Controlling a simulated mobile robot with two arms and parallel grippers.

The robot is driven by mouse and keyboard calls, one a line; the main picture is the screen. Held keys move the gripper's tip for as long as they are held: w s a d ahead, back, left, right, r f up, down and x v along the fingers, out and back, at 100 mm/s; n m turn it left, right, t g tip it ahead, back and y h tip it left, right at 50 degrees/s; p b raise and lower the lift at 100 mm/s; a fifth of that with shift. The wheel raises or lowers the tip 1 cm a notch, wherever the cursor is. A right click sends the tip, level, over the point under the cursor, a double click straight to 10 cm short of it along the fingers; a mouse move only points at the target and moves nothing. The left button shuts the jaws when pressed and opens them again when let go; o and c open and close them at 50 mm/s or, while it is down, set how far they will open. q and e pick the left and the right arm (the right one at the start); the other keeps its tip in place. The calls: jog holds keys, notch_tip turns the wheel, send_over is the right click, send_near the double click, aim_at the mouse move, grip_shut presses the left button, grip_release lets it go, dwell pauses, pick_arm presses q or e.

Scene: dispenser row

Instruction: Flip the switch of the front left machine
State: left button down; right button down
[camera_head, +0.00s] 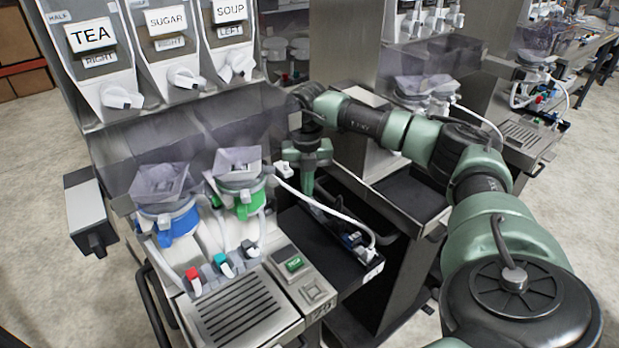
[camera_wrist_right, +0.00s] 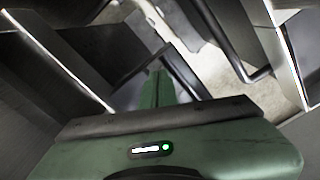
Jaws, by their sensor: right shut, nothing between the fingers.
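The front left machine has a steel base with a drip grate (camera_head: 236,308) and a blue-based hopper (camera_head: 178,232) beside a green-based one (camera_head: 241,200). A small green switch (camera_head: 294,264) sits on the panel right of the grate; its position is too small to tell. My right gripper (camera_head: 307,188) points down behind and to the right of the green-based hopper, above a dark tray with cables, apart from the green switch. In the right wrist view its fingers (camera_wrist_right: 160,90) are together and empty. My left gripper is in neither view.
Red (camera_head: 193,279) and teal (camera_head: 222,263) levers stand behind the grate. Labelled dispensers with white knobs (camera_head: 184,79) rise behind. A white cable (camera_head: 330,208) runs right of the hoppers. A second machine (camera_head: 411,187) stands to the right, beneath my right arm.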

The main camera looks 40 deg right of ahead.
jog(key=shift+f, duration=0.3)
jog(key=shift+r+p, duration=2.7)
jog(key=shift+r, duration=0.9)
jog(key=shift+f, duration=0.1)
